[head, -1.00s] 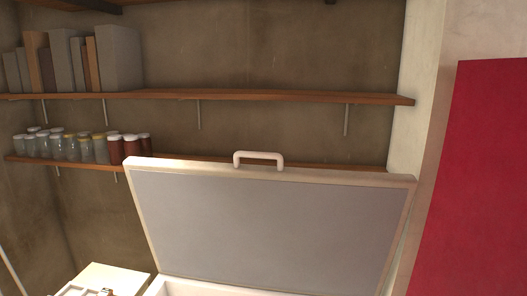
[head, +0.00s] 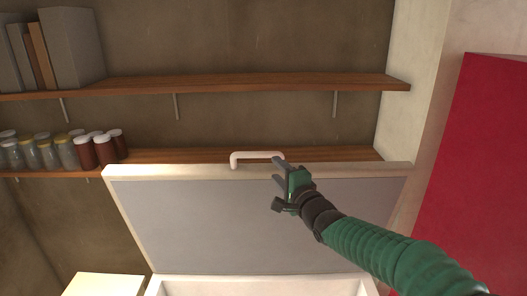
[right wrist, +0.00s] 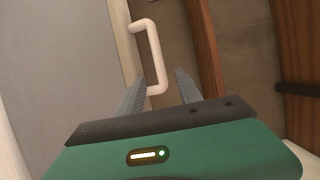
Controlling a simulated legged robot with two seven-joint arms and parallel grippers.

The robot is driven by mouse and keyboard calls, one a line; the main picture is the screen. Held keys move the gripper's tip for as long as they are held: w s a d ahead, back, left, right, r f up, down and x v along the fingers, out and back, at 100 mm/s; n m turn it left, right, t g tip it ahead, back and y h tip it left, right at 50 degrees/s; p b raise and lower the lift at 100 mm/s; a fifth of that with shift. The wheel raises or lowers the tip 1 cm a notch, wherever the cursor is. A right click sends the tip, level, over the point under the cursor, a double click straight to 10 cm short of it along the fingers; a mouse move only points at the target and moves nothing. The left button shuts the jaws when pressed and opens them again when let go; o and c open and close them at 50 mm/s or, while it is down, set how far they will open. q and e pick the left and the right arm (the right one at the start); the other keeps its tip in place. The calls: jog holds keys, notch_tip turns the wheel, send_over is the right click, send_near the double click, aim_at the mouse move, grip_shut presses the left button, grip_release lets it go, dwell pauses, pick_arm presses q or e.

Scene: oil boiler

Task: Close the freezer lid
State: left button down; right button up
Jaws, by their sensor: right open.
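The freezer lid (head: 200,215) stands raised, its grey inner panel facing me in the head view. A pale U-shaped handle (head: 257,155) sits on its top edge. The handle also shows in the right wrist view (right wrist: 151,50), close ahead of the fingers. My right gripper (head: 276,182) is open and empty, in front of the lid's upper part just below the handle's right end. In the right wrist view its fingers (right wrist: 161,80) point toward the handle's end; I cannot tell whether they touch it. The freezer body (head: 260,285) shows only its rim at the bottom. My left gripper is out of view.
Wooden shelves (head: 230,83) run along the wall behind the lid, holding books (head: 70,48) and several jars (head: 85,152) at the left. A red panel (head: 475,170) stands at the right. A white box-like surface (head: 105,284) is at lower left.

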aim_at(255, 156)
jog(key=a+p+x, duration=0.1)
jog(key=x, duration=0.3)
jog(key=p+x, duration=0.2)
jog(key=x, duration=0.2)
jog(key=s+a+p+x, duration=0.1)
jog(key=x, duration=0.3)
jog(key=shift+a+f+p, duration=0.1)
jog(key=shift+a+p, duration=0.25)
jog(key=shift+a, duration=0.05)
jog(key=shift+w+d, duration=0.1)
jog(key=shift+w, duration=0.15)
jog(key=shift+d, duration=0.35)
jog(key=shift+w+d+f, duration=0.1)
jog(key=shift+w+d, duration=0.1)
jog(key=shift+d, duration=0.55)
jog(key=shift+a, duration=0.1)
jog(key=shift+c, duration=1.1)
jog(key=shift+w+a, duration=0.1)
jog(key=shift+a, duration=0.15)
jog(key=shift+c, duration=1.3)
jog(key=shift+a, duration=0.45)
grip_shut()
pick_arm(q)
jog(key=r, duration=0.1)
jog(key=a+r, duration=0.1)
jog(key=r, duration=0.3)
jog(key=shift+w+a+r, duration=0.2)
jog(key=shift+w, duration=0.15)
pick_arm(e)
jog(key=shift+d, duration=0.1)
